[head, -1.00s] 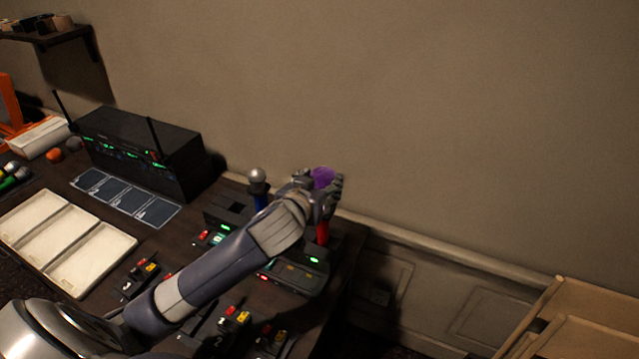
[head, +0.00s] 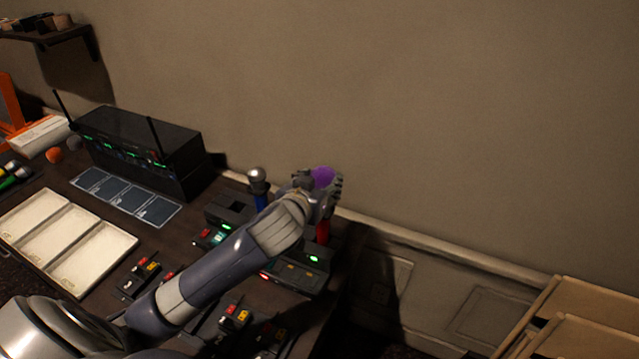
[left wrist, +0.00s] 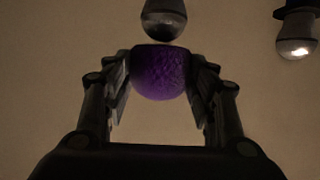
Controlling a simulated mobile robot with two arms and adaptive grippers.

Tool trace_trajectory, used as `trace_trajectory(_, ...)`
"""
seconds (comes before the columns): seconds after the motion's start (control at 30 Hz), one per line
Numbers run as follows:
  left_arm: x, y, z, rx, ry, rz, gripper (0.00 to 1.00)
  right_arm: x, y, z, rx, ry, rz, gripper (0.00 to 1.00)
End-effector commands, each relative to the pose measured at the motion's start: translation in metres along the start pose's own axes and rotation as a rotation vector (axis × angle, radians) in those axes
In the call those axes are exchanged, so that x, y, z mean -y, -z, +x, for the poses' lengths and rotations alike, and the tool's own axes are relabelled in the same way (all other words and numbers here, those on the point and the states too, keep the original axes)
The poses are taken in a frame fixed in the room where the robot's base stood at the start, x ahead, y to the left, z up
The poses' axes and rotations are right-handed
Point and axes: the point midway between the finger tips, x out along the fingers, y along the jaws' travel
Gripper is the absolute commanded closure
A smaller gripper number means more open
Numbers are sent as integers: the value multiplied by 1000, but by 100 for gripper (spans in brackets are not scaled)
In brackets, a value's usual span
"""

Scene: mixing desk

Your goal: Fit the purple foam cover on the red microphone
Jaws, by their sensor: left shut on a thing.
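The purple foam cover (head: 323,177) is in my left gripper (head: 322,187), which is shut on it at the back right of the desk. The red microphone (head: 323,232) stands upright below the gripper; its head is hidden there in the head view. In the left wrist view the foam cover (left wrist: 159,74) sits between the two fingers (left wrist: 160,88). A dark, rounded microphone head (left wrist: 163,20) shows close to its upper edge in that picture; I cannot tell whether they touch. My right gripper is not in view.
A blue microphone with a silver head (head: 258,178) stands just left of my gripper. A black rack box with antennas (head: 140,135), a white three-part tray (head: 100,250) and small switch boxes (head: 235,318) are on the desk. The wall is close behind. A wooden chair (head: 590,310) stands at right.

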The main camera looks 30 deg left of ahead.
Motion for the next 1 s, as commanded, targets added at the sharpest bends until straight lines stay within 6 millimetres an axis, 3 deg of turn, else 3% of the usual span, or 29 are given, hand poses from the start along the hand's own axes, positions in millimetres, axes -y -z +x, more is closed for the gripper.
trace_trajectory(1.0, 0, -4, 2, 0, 0, 0, 57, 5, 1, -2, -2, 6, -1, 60)
